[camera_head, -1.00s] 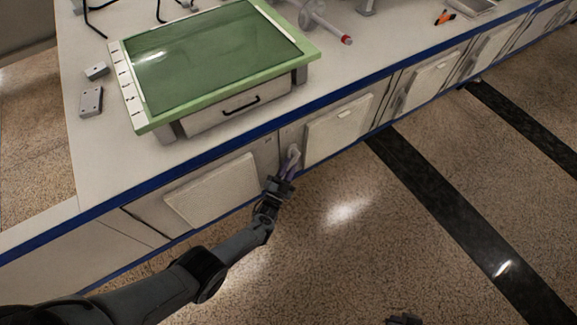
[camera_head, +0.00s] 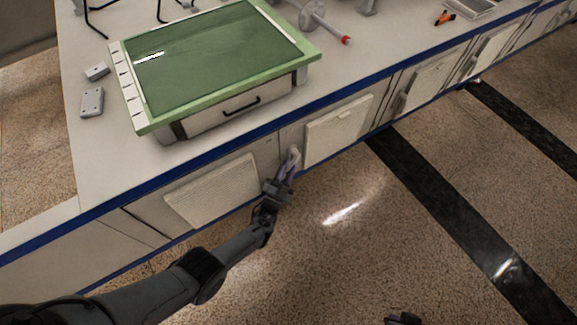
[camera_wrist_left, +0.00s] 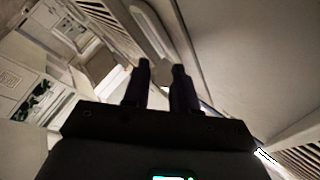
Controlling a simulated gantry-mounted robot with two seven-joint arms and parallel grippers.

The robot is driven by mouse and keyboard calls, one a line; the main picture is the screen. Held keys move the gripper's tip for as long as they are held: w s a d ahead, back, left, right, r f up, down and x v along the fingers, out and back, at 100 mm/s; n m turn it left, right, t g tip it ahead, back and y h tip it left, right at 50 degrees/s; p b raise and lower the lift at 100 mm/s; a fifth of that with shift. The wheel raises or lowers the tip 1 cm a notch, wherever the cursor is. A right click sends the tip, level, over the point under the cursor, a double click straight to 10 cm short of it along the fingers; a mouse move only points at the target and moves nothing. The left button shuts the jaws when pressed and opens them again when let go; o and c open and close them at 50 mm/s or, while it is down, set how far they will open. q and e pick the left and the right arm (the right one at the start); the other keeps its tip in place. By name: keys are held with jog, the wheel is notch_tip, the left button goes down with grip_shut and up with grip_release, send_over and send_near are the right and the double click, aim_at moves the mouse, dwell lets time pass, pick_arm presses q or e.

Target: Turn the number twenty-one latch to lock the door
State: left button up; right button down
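A pale latch handle (camera_head: 294,156) sits on the cabinet front between two door panels; it also shows in the left wrist view (camera_wrist_left: 152,32). No number on it is readable. My left gripper (camera_head: 287,168) is at the lower end of this handle. In the left wrist view its two dark fingers (camera_wrist_left: 161,68) are apart, with the near end of the handle in line with the gap. I cannot tell whether they touch it. The cabinet door (camera_head: 338,128) right of the latch looks flush with the front. A dark part of my right gripper (camera_head: 403,318) shows at the bottom edge.
The white counter (camera_head: 110,165) with a blue edge runs above the cabinets. It carries a green-topped box (camera_head: 215,60), small grey blocks (camera_head: 92,102) and a red-tipped tool (camera_head: 325,27). Another door panel (camera_head: 215,190) is left of the latch. The speckled floor in front is clear.

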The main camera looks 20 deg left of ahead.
pick_arm(q)
jog(key=p+v, duration=0.2)
jog(key=v, duration=0.8)
